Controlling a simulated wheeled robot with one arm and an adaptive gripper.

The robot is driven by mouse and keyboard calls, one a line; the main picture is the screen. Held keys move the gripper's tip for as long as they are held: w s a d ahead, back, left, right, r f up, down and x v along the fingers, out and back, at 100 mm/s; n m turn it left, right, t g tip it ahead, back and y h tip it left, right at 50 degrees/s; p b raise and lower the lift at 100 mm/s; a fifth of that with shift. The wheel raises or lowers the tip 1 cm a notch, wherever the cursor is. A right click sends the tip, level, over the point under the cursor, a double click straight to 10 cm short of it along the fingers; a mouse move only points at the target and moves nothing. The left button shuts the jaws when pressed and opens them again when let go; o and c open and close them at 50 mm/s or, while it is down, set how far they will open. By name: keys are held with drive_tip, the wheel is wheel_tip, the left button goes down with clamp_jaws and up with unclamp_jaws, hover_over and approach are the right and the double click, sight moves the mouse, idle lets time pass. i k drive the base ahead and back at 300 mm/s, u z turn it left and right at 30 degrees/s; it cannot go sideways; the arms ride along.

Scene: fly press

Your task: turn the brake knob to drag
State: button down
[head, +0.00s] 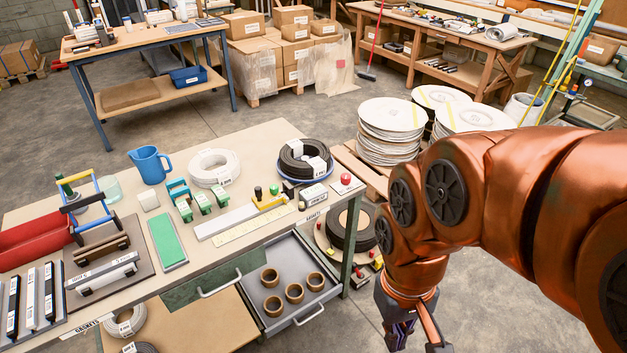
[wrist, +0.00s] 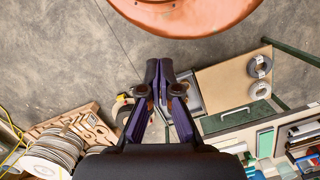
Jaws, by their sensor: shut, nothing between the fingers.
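I cannot make out for certain which part is the brake knob. A red knob (head: 345,179) sits at the right corner of the near bench. Other small red and yellow parts (head: 378,263) show low beside the bench, near a dark coil. My gripper (head: 405,338) hangs low at the bottom of the head view, right of the bench and apart from it. In the wrist view my gripper (wrist: 159,68) has its purple fingers together, with nothing between them.
The near bench (head: 285,135) carries a blue jug (head: 150,165), coils and tools. Its grey drawer (head: 318,268) stands open with several brown rings inside. Stacked white reels (head: 391,130) stand on a pallet behind my arm. Bare floor (head: 375,335) lies around my gripper.

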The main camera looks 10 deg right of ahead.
sight(346, 178)
drive_tip(key=u, duration=0.85)
drive_tip(key=i, duration=0.4)
drive_tip(key=z, duration=0.55)
